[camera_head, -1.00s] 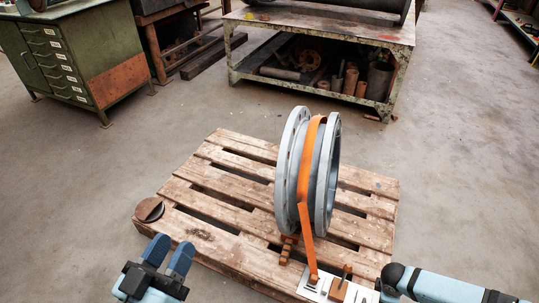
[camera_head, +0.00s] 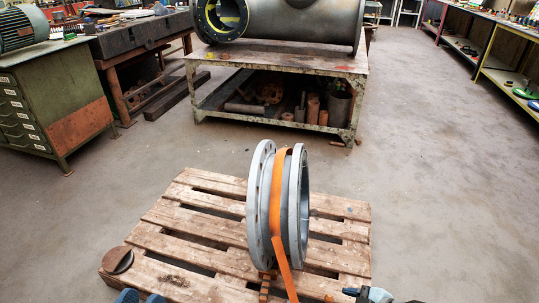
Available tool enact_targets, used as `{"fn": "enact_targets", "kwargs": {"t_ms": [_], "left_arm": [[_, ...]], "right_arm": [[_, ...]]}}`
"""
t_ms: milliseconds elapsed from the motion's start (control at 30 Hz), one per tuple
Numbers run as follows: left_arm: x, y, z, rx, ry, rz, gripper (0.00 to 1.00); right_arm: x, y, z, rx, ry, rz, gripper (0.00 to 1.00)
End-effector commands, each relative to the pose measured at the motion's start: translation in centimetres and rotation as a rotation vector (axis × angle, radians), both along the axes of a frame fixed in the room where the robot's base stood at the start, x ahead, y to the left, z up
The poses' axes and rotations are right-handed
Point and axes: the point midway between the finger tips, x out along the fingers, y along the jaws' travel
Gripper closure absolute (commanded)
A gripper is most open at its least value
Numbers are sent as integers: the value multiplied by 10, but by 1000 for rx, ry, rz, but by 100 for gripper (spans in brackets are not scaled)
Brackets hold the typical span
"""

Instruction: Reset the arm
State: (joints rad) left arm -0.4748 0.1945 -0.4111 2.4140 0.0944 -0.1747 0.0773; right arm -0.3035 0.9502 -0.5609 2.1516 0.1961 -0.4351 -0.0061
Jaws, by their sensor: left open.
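The strap's loose end hangs down to the front.
A dark round disc (camera_head: 118,260) lies on the pallet's left corner. Behind stands a metal workbench (camera_head: 275,62) with a large pipe (camera_head: 300,20) on top. A green drawer cabinet (camera_head: 50,100) is at left, shelves at right. The floor around the pallet is clear.

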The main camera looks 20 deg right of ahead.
Motion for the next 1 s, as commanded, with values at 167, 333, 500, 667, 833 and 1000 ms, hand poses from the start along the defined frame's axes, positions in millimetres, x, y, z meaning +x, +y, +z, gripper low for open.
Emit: {"fn": "enact_targets", "kwargs": {"t_ms": [167,333,500,667,833,1000], "left_arm": [[0,0,0,0,0,0,57],[0,0,0,0,0,0,57],[0,0,0,0,0,0,57],[0,0,0,0,0,0,57],[0,0,0,0,0,0,57],[0,0,0,0,0,0,57]], "right_arm": [[-20,37,75,185,-139,63,45],[-38,59,135,321,-246,116,45],[-35,78,150,424,-276,63,45],[-29,96,161,526,-292,-9,45],[-20,118,179,666,-312,-108,45],[-10,136,199,797,-331,-202,45]]}}
